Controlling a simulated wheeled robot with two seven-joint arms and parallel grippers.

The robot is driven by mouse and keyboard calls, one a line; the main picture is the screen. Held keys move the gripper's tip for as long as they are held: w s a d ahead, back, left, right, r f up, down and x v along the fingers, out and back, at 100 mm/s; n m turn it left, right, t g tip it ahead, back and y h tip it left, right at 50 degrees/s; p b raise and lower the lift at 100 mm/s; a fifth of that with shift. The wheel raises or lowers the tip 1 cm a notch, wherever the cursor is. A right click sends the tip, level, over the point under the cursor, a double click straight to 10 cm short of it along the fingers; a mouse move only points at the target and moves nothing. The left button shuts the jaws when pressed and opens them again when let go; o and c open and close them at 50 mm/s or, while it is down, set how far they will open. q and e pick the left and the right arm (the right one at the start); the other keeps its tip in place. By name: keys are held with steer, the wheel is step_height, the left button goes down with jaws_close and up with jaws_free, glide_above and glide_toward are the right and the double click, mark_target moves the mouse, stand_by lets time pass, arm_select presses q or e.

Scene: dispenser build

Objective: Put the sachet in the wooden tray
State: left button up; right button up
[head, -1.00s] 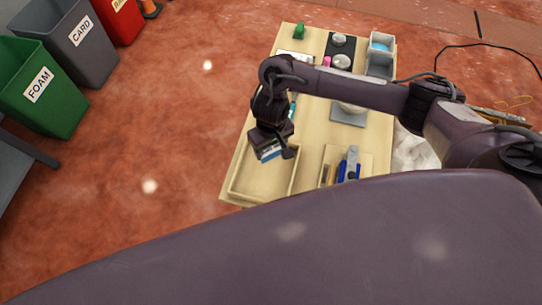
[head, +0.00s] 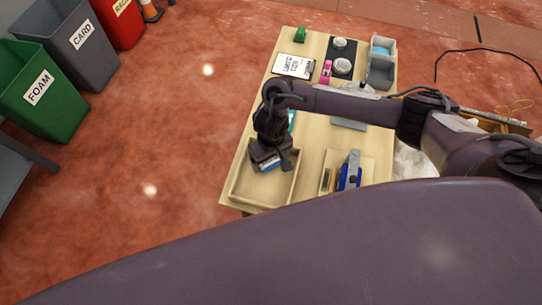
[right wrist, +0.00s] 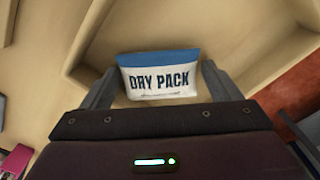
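The sachet (right wrist: 158,80), a white packet with a blue top band and "DRY PACK" print, sits between the fingertips of my right gripper (right wrist: 158,75) in the right wrist view. The fingers are at its two sides and appear to hold it. In the head view the right gripper (head: 267,163) is over the wooden tray (head: 238,190), low within its outline, and the sachet's blue and white edge (head: 270,166) shows below it. The tray's pale floor and walls also show behind the sachet in the right wrist view (right wrist: 95,50). My left gripper is not in view.
Beside the tray a wooden board (head: 367,168) carries a blue tool (head: 349,178). Farther back stand a clipboard (head: 294,65), a pink item (head: 326,71), a green item (head: 300,35) and grey bins (head: 380,73). My right arm crosses above the table.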

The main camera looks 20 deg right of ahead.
steer(key=shift+r, duration=0.1)
step_height(320, 180, up, 6)
steer(key=shift+w+f+p, duration=0.1)
steer(key=shift+f+p, duration=0.15)
steer(key=shift+p, duration=0.25)
step_height(320, 180, up, 7)
steer(key=p, duration=0.3)
steer(key=shift+f+p, duration=0.15)
steer(key=shift+p, duration=0.15)
steer(key=shift+f, duration=0.1)
